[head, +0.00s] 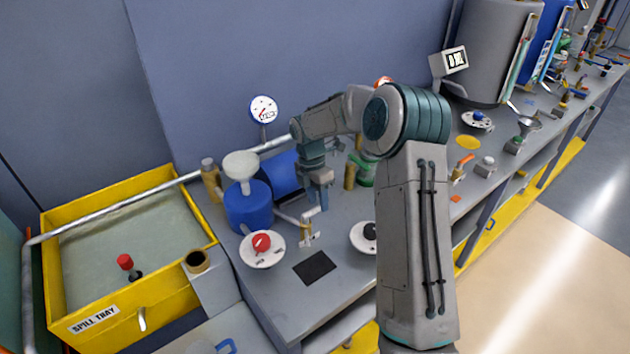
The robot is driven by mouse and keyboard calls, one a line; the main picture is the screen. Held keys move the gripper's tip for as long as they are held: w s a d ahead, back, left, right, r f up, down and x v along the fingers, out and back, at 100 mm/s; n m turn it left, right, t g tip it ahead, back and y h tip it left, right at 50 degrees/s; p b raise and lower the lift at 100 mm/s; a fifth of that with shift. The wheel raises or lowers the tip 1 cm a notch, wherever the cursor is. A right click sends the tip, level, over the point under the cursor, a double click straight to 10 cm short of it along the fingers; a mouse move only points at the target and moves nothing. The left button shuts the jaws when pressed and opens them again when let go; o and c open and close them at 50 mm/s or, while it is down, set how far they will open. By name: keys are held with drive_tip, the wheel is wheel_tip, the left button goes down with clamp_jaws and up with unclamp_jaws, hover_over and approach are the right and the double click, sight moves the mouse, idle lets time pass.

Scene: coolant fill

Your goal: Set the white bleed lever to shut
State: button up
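A small white lever (311,213) stands on a brass valve fitting (307,238) at the bench's near edge, right of the red knob. I take it to be the bleed lever; its lettering is too small to read. My gripper (320,202) points down right at this lever, its fingertips overlapping it in the head view. I cannot tell whether the fingers touch the lever, or how far apart they are. Another white handle (142,319) hangs on the front of the yellow spill tray, far from my gripper.
A red knob on a white dial (262,244) and a blue pump body (247,208) are left of the gripper. A black knob (369,231) is to the right, partly behind my arm. A black pad (314,268) lies in front. A gauge (263,109) stands behind.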

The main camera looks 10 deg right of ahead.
wheel_tip(320, 180, up, 13)
drive_tip(key=w+a+b, duration=0.1)
drive_tip(key=w, duration=0.1)
drive_tip(key=shift+f, duration=0.15)
drive_tip(key=shift+w, duration=0.1)
drive_tip(key=s+r+m+t, duration=0.1)
drive_tip(key=s+r+m, duration=0.2)
drive_tip(key=s+m, duration=0.45)
drive_tip(key=s+r+m+t, duration=0.2)
drive_tip(key=s+r+m, duration=0.25)
drive_tip(key=s, duration=0.55)
drive_tip(key=s+d+f+m+t, duration=0.1)
drive_tip(key=s+f+m, duration=0.1)
drive_tip(key=s+m, duration=0.3)
drive_tip(key=s+d+f+m+t+y, duration=0.1)
drive_tip(key=s+f+m, duration=0.1)
drive_tip(key=s+m, duration=0.4)
drive_tip(key=s, duration=0.4)
drive_tip(key=shift+s+f, duration=0.25)
drive_tip(key=shift+f, duration=0.15)
drive_tip(key=shift+c, duration=0.3)
idle(0.9)
